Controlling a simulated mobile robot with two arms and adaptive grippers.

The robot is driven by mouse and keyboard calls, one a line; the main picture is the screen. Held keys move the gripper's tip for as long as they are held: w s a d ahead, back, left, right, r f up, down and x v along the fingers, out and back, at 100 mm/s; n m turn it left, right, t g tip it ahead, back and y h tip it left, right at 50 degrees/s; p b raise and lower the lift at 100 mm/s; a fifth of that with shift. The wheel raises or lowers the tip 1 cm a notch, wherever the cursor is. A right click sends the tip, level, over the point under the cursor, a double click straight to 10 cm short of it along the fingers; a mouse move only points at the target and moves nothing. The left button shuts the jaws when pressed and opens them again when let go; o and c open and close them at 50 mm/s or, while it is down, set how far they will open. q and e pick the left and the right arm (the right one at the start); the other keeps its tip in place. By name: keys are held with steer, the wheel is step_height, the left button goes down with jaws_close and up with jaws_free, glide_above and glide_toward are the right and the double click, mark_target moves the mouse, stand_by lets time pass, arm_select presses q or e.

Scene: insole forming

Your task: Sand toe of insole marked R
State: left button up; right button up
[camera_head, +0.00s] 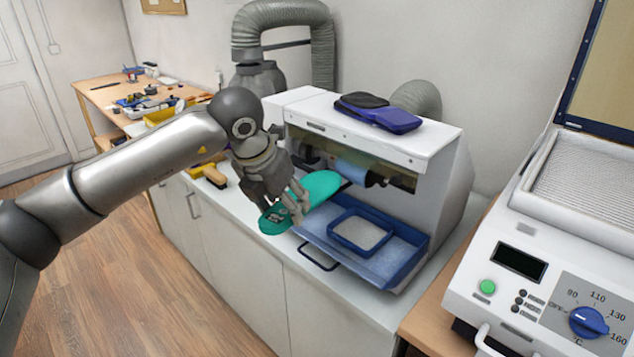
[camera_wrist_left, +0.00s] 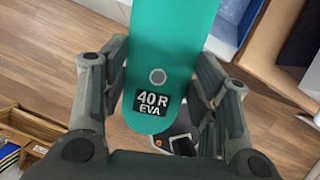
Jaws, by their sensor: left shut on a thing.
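A green insole (camera_head: 323,186) is held in my left gripper (camera_head: 287,206) in front of the sanding machine (camera_head: 452,160). In the left wrist view the insole (camera_wrist_left: 170,45) carries a black label reading "40 R EVA" (camera_wrist_left: 152,103) near its rounded end, which lies between my left fingers (camera_wrist_left: 158,95). The insole's other end points at the blue sanding roller (camera_head: 352,170) inside the machine's opening. I cannot tell whether it touches the roller. My right gripper is not in view.
A blue tray (camera_head: 404,272) with a smaller blue frame sits below the roller. Dark and blue items (camera_head: 384,112) lie on the machine's top. A heating press (camera_head: 540,270) stands at right.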

arm_select(q)
steer(key=shift+w+d, duration=0.35)
steer(key=shift+w, duration=0.1)
stand_by(0.7)
steer(key=shift+d+b, duration=0.1)
steer(key=shift+b, duration=0.2)
steer(key=shift+c, duration=0.6)
steer(key=shift+f+b, duration=0.1)
steer(key=shift+b, duration=0.35)
steer(key=shift+w+a+r+b, duration=0.2)
steer(key=shift+w+a+b, duration=0.1)
steer(key=shift+b, duration=0.3)
stand_by(1.2)
steer(key=shift+s+d+f+b, duration=0.15)
steer(key=shift+s+d+b, duration=0.1)
steer(key=shift+b, duration=0.5)
stand_by(1.5)
